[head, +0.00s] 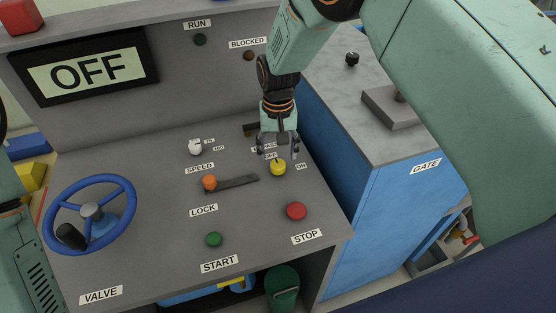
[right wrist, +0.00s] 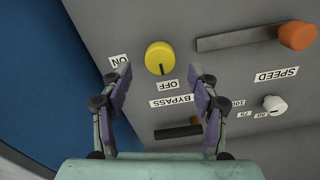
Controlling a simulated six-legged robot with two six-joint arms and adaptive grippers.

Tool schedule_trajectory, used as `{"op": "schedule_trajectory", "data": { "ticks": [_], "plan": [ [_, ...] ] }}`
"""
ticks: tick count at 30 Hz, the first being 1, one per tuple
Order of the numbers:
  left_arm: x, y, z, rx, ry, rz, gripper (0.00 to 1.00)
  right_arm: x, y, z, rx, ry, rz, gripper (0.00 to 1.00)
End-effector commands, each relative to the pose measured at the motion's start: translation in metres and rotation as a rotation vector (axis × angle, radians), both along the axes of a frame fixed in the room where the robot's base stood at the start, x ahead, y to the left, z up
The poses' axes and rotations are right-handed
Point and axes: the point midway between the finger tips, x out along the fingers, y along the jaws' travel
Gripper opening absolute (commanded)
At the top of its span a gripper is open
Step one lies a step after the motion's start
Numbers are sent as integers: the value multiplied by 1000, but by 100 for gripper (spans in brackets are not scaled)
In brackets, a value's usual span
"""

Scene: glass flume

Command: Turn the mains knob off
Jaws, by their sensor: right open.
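The yellow round knob (head: 278,168) sits on the grey console top, between small OFF and ON labels. In the right wrist view the yellow knob (right wrist: 159,55) carries a dark pointer line aimed toward its OFF label (right wrist: 167,85). My right gripper (head: 280,152) is open and empty, pointing down just behind the knob in the head view. In the right wrist view its two fingers (right wrist: 160,75) stand apart, with the knob ahead between and beyond the tips. No contact shows. My left gripper is out of view.
An orange LOCK handle (head: 209,182), red STOP button (head: 296,211), green START button (head: 213,239) and white SPEED knob (head: 195,147) are nearby. A BYPASS label (right wrist: 172,101) lies close to the fingers. The display (head: 85,70) reads OFF. A blue valve wheel (head: 92,212) stands left.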

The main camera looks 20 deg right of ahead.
Motion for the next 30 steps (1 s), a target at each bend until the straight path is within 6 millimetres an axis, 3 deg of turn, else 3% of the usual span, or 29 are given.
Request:
{"op": "schedule_trajectory", "data": {
  "ticks": [6, 12, 30],
  "plan": [
    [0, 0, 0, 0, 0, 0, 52, 0, 0, 45, 0, -2, 0, 61],
    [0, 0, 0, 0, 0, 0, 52, -1, 0, 68, -1, 1, 1, 61],
    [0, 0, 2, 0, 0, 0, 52, -1, 0, 76, -1, 2, 1, 61]
  ]
}}
